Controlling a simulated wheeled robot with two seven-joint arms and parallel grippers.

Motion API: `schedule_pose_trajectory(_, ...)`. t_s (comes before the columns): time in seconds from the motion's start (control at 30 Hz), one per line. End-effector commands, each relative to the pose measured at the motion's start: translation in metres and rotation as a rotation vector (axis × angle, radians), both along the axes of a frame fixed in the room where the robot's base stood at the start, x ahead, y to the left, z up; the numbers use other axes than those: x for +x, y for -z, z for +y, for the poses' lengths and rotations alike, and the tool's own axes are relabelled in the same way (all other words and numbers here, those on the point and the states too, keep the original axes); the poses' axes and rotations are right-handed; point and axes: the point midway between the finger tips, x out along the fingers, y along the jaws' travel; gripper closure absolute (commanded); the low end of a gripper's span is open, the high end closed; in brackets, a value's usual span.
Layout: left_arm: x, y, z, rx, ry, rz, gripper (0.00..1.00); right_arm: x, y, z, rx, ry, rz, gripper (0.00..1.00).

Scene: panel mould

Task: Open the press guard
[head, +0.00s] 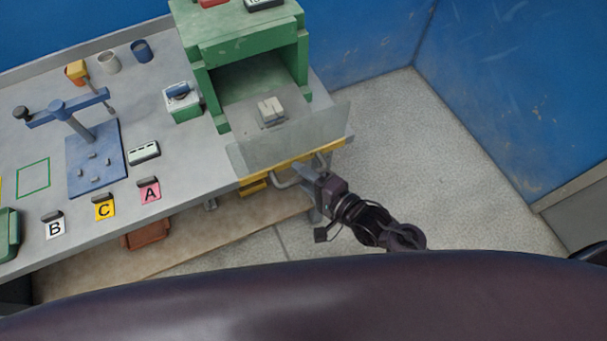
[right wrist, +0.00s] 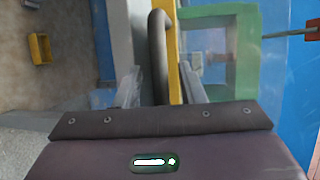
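The press (head: 235,45) is a green frame at the back right of the bench. Its guard (head: 300,137) is a clear panel with a yellow lower edge (head: 262,175), standing across the press front. A grey bar handle (head: 282,184) sticks out from the yellow edge. My right gripper (head: 308,175) is at this handle. In the right wrist view the dark handle (right wrist: 158,50) runs between my two parted fingers (right wrist: 160,88), and a gap shows beside it. A light grey block (head: 271,110) lies inside the press. My left gripper is not in view.
A control box with a blue top (head: 182,100) stands left of the press. Open floor lies right of the bench, then blue walls.

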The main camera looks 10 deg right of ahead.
Motion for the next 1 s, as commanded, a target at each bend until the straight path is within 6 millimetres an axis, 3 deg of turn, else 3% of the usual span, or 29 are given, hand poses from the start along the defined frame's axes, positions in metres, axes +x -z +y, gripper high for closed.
schedule_pose_trajectory(0.23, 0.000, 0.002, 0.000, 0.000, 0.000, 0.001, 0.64, -0.006, 0.000, -0.006, 0.000, 0.001, 0.001, 0.64)
schedule_pose_trajectory(0.63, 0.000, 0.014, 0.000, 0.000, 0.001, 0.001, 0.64, -0.052, -0.011, -0.045, -0.001, 0.000, 0.002, 0.64)
schedule_pose_trajectory(1.0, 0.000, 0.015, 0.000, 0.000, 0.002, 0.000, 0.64, -0.058, -0.014, -0.050, 0.000, 0.000, 0.000, 0.64)
